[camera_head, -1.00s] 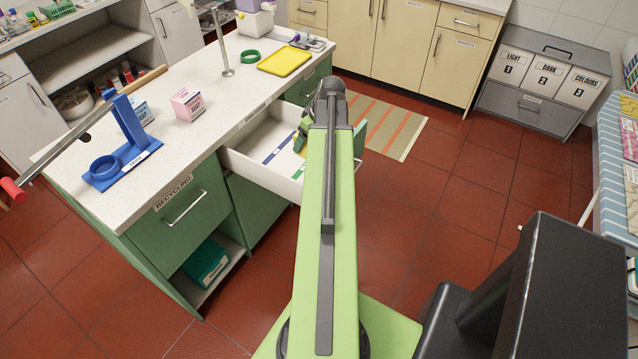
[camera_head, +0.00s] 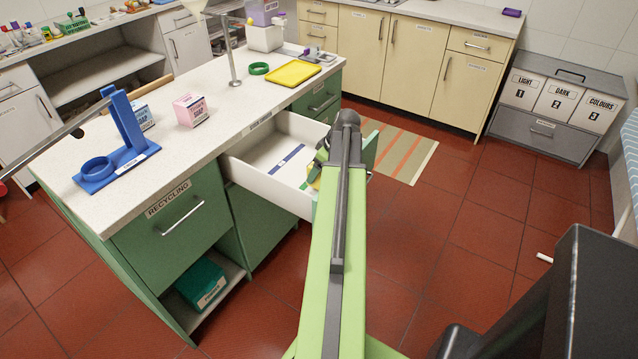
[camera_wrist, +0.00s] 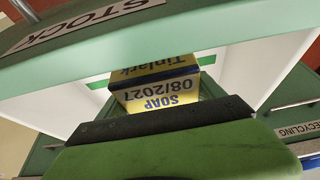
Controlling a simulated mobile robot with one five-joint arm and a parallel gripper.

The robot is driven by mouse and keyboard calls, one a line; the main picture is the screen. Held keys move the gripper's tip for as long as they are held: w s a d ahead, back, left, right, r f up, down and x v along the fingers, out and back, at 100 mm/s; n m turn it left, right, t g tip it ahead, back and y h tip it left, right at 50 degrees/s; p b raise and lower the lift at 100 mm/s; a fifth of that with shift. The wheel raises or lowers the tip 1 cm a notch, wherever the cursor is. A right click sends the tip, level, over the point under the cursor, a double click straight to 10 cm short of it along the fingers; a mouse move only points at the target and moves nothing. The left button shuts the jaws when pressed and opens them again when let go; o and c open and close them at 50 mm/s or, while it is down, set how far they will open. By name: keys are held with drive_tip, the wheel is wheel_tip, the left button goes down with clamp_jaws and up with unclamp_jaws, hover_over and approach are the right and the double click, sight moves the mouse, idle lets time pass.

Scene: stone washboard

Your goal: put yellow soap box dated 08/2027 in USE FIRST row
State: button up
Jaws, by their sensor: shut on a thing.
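The yellow soap box (camera_wrist: 160,92) shows in the wrist view, with "SOAP", "08/2027" and "Tinlark" upside down on it. My gripper (camera_wrist: 155,118) is shut on this box. In the head view, my gripper (camera_head: 320,165) is over the front part of an open drawer (camera_head: 262,188), and only a bit of the yellow box (camera_head: 314,180) shows there. The drawer has a white inside, a blue strip (camera_head: 288,158) on its floor and a "STOCK" label (camera_wrist: 75,25) on its front. A green strip (camera_wrist: 206,60) shows behind the box. The USE FIRST lettering is not readable.
The white worktop (camera_head: 170,160) carries a pink soap box (camera_head: 190,110), a blue stand (camera_head: 120,150), a yellow tray (camera_head: 293,74) and a green ring (camera_head: 259,69). A green box (camera_head: 202,284) sits on the low shelf. The red tiled floor to the right is mostly clear.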

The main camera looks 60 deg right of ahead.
wheel_tip(320, 180, down, 4)
drive_tip(key=b, duration=0.2)
drive_tip(key=shift+r+b, duration=0.2)
drive_tip(key=shift+b, duration=0.1)
drive_tip(key=shift+r, duration=0.2)
drive_tip(key=shift+f, duration=0.15)
drive_tip(key=o, duration=1.8)
drive_tip(key=shift+c, duration=0.2)
drive_tip(key=shift+r+p, duration=0.4)
drive_tip(key=p+v, duration=1)
drive_tip(key=v, duration=0.1)
drive_tip(key=shift+s+r+p, duration=0.2)
drive_tip(key=shift+r+p, duration=0.15)
drive_tip(key=shift+p, duration=0.05)
drive_tip(key=shift+f, duration=0.15)
